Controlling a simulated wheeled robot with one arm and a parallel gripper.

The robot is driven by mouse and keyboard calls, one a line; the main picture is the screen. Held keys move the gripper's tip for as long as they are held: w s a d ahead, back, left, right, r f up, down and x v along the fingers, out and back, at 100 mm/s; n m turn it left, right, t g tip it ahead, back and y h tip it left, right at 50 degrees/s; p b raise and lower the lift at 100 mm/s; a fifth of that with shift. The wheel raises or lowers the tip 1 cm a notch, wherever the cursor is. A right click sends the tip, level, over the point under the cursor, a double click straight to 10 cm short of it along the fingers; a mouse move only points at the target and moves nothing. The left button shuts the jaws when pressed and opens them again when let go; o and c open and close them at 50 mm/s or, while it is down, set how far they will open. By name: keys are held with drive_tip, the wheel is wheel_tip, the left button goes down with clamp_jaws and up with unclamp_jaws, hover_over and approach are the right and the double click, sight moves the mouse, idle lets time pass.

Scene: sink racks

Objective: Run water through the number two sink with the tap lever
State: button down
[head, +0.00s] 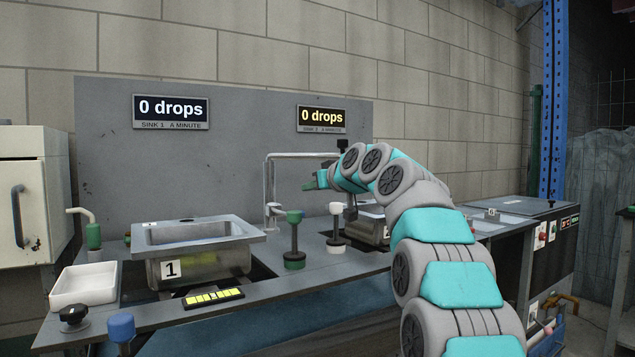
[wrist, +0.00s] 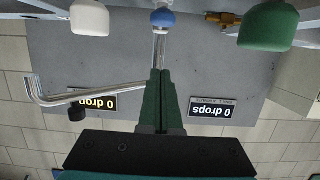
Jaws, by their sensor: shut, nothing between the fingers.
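The number two sink (head: 367,228) is mostly hidden behind my arm in the head view; part of its metal side shows. A bent silver tap pipe (head: 268,180) rises in front of the grey back panel; it also shows in the wrist view (wrist: 95,95). A black knob (head: 342,144) shows by the pipe's right end; a dark knob hangs by it in the wrist view (wrist: 77,113). I cannot tell which part is the tap lever. My gripper (head: 312,184) is shut and empty, near the pipe; its green fingers (wrist: 162,75) are together in the wrist view.
Sink 1 (head: 195,240) stands left. A green-topped post (head: 293,237) and a white-topped post (head: 337,228) stand on the counter. Two displays, left (head: 171,111) and right (head: 322,116), read 0 drops. A white tray (head: 84,285) and a blue knob (head: 121,327) are front left.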

sight(303, 214)
drive_tip(key=w+a+f, duration=0.2)
drive_tip(key=w+f, duration=0.1)
drive_tip(key=f, duration=0.2)
drive_tip(key=shift+w+a+p, duration=0.25)
drive_tip(key=shift+w+p, duration=0.1)
drive_tip(key=shift+w, duration=0.05)
idle(0.5)
drive_tip(key=shift+f, duration=0.15)
wheel_tip(303, 214, down, 2)
drive_tip(key=b, duration=0.6)
drive_tip(key=shift+s+f+t+y+b, duration=0.15)
drive_tip(key=shift+t+y+b, duration=0.15)
drive_tip(key=shift+t+b, duration=0.1)
drive_tip(key=b, duration=0.1)
drive_tip(key=f+b, duration=0.1)
drive_tip(key=shift+s+d+f+b, duration=0.15)
drive_tip(key=shift+f+b, duration=0.1)
drive_tip(key=shift+b, duration=0.15)
drive_tip(key=shift+r, duration=0.15)
idle(2.9)
